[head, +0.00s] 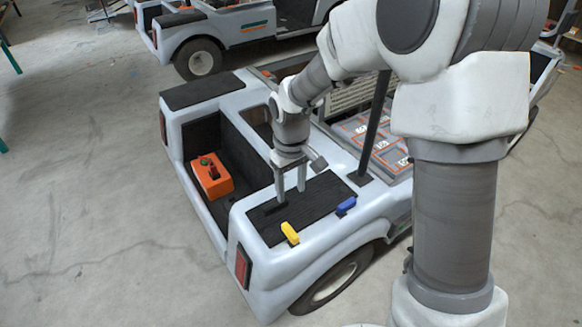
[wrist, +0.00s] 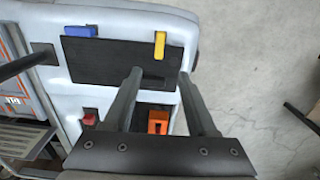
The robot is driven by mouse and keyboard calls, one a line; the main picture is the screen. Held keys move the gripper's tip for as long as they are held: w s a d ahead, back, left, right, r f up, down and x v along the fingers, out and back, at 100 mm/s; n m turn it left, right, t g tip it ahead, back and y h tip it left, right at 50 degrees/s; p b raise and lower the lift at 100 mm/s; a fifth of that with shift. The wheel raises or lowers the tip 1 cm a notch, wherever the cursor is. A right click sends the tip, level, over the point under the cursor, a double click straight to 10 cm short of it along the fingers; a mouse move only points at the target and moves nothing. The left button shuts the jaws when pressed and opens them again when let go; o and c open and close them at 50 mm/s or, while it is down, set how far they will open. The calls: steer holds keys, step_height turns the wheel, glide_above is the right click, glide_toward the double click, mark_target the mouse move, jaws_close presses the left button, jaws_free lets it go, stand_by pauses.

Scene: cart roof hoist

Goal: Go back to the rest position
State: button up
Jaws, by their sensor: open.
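My gripper (head: 291,193) is open and empty. In the head view it points down above the black pad (head: 327,203) on the rear corner of the white cart (head: 232,189). A yellow piece (head: 290,233) and a blue piece (head: 346,206) lie at the pad's edge, in front and to the right of the fingers. In the wrist view the two fingers (wrist: 158,78) reach toward the pad, with the yellow piece (wrist: 160,45) near the right fingertip and the blue piece (wrist: 81,31) farther left. Whether the fingertips touch the pad, I cannot tell.
An orange box (head: 211,176) with a dark handle sits in the cart's rear recess. A dark post (head: 374,124) rises beside the pad, near my arm. A second cart (head: 236,26) stands behind. The concrete floor (head: 80,200) at left is clear.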

steer(key=s+d+r+m+t+p, duration=0.2)
steer(key=s+r, duration=0.4)
steer(key=r, duration=0.4)
steer(key=s+d+r+m+t+p, duration=0.1)
steer(key=s+d+r+p, duration=0.4)
steer(key=r, duration=0.6)
steer(key=s+d+r+m+t+p, duration=0.2)
steer(key=s+d+r+m+p, duration=0.2)
steer(key=s+d+r, duration=0.3)
step_height(320, 180, up, 3)
steer(key=shift+s+r+t, duration=0.15)
steer(key=shift+s+t, duration=0.15)
steer(key=shift+s, duration=0.1)
steer(key=shift+d, duration=0.15)
